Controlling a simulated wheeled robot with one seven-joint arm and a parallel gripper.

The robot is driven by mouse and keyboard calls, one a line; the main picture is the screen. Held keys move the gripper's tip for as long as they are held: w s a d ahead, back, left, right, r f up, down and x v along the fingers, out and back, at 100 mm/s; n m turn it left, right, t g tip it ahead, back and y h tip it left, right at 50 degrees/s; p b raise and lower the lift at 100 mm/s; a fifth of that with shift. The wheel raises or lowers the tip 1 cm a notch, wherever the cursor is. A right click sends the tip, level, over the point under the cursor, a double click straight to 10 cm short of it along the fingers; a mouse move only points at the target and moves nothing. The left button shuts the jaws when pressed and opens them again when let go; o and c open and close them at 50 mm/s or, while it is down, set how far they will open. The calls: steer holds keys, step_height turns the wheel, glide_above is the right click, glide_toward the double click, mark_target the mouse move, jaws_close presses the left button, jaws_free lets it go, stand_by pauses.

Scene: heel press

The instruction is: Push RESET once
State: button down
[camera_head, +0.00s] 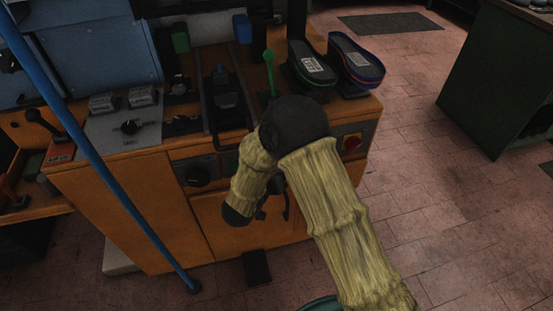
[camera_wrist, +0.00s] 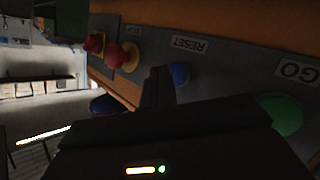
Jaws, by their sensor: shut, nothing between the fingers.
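The RESET label (camera_wrist: 188,44) is on a grey panel in the wrist view, and the blue button (camera_wrist: 178,73) is just below it in the picture. My gripper (camera_wrist: 158,78) is dark and shut, with nothing in it. Its fingertips are right beside the blue button in the picture and cover part of its left side. I cannot tell whether they touch it. In the head view my arm hides the RESET button, and the gripper cannot be made out clearly.
A green button (camera_wrist: 282,115) with a GO label (camera_wrist: 298,72) is on the same panel. A red mushroom button (camera_wrist: 122,55) on yellow is on the other side. The orange press (camera_head: 130,200) carries shoe soles (camera_head: 355,60) and levers. A blue pole (camera_head: 100,165) crosses the left.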

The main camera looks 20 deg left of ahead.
steer(key=shift+w+a+r, duration=0.1)
steer(key=shift+w, duration=0.05)
steer(key=shift+w+a+p, duration=0.1)
steer(key=shift+w+p, duration=0.1)
steer(key=shift+p, duration=0.1)
steer(key=shift+w+a, duration=0.3)
steer(key=shift+w, duration=0.1)
stand_by(0.9)
stand_by(0.3)
steer(key=shift+s+d+p, duration=0.45)
steer(key=shift+s+d, duration=0.05)
steer(key=shift+s, duration=0.25)
steer(key=s+d, duration=0.1)
steer(key=s, duration=0.2)
steer(key=s+d, duration=0.1)
steer(key=shift+s+d+p, duration=0.15)
steer(key=shift+d+p, duration=0.15)
steer(key=shift+p, duration=0.05)
stand_by(0.8)
